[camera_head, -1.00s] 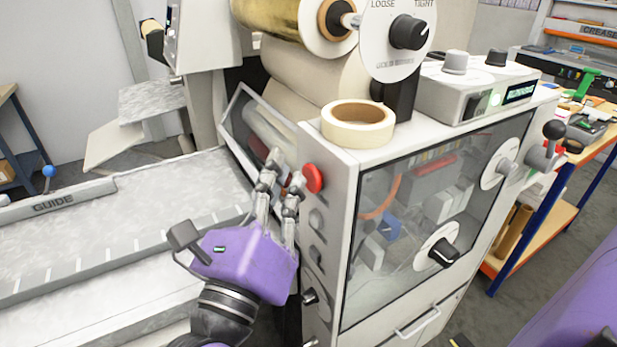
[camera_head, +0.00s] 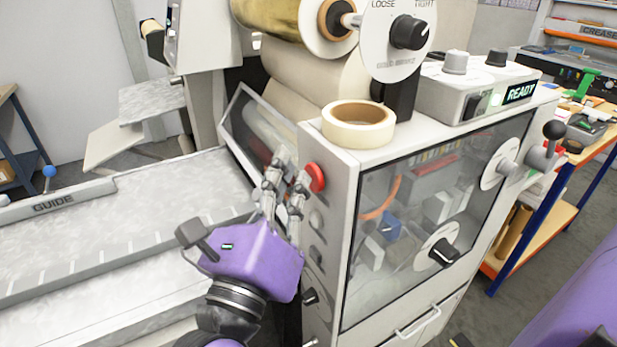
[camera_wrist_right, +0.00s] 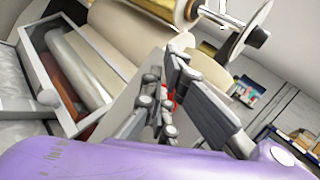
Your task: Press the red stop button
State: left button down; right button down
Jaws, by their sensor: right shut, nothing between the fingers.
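The red stop button (camera_head: 316,177) is a round red knob on the narrow grey left-hand face of the machine, near its top corner. My right gripper (camera_head: 292,170), with a purple body and grey fingers, is shut and empty. Its fingertips are at the button's left edge in the head view and overlap it slightly; whether they touch it I cannot tell. In the right wrist view, the fingers (camera_wrist_right: 165,75) hide most of the button, with a sliver of red (camera_wrist_right: 171,99) showing between them. My left gripper is not in view.
Below the button are dark knobs (camera_head: 310,296) on the same face. A tape roll (camera_head: 358,124) lies on the machine's top. The control box display (camera_head: 520,92) reads READY. A guide table (camera_head: 120,220) lies left, and a clear guard (camera_head: 250,120) stands behind the fingers.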

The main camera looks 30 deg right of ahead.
dwell(0.3)
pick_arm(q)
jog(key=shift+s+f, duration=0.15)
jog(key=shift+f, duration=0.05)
pick_arm(e)
jog(key=shift+a, duration=0.8)
jog(key=shift+a, duration=0.1)
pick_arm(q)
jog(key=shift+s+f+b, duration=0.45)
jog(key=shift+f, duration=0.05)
pick_arm(e)
jog(key=a, duration=0.4)
jog(key=shift+s+a, duration=0.1)
jog(key=shift+a, duration=0.3)
